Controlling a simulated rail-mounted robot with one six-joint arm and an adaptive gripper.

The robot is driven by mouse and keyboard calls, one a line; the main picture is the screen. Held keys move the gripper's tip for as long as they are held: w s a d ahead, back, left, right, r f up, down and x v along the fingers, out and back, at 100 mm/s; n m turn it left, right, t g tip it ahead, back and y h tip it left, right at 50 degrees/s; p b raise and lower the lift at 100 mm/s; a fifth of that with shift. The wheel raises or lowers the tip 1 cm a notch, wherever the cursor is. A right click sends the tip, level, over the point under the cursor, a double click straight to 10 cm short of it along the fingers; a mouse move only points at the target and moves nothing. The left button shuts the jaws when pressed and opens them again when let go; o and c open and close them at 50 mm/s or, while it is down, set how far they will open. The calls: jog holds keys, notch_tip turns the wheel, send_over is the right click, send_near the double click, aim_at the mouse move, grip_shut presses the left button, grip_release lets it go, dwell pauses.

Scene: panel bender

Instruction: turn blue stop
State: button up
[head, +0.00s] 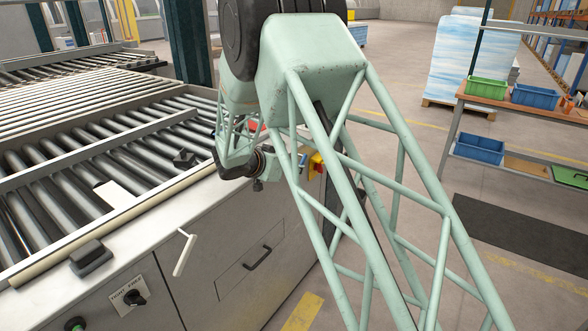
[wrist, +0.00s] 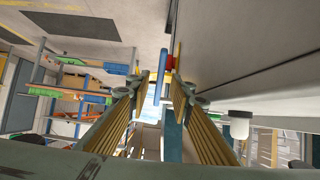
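A small blue part (wrist: 168,63), likely the blue stop, shows in the wrist view just beyond my fingertips, against a red part and a thin yellow plate. My gripper (wrist: 161,88) is open, with a narrow gap between its two fingers. In the head view a yellow and red switch (head: 317,162) sits at the far end of the machine front, partly behind my arm.
A grey machine cabinet (head: 85,300) with a roller bed (head: 110,150) fills the left. A white lever (head: 184,252) and a drawer handle (head: 257,258) stick out from its front. Shelves with blue and green bins (head: 487,88) stand at the right. The floor between is open.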

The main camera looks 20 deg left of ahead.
jog(key=v, duration=1.1)
jog(key=shift+s+r, duration=0.2)
jog(key=shift+s, duration=0.1)
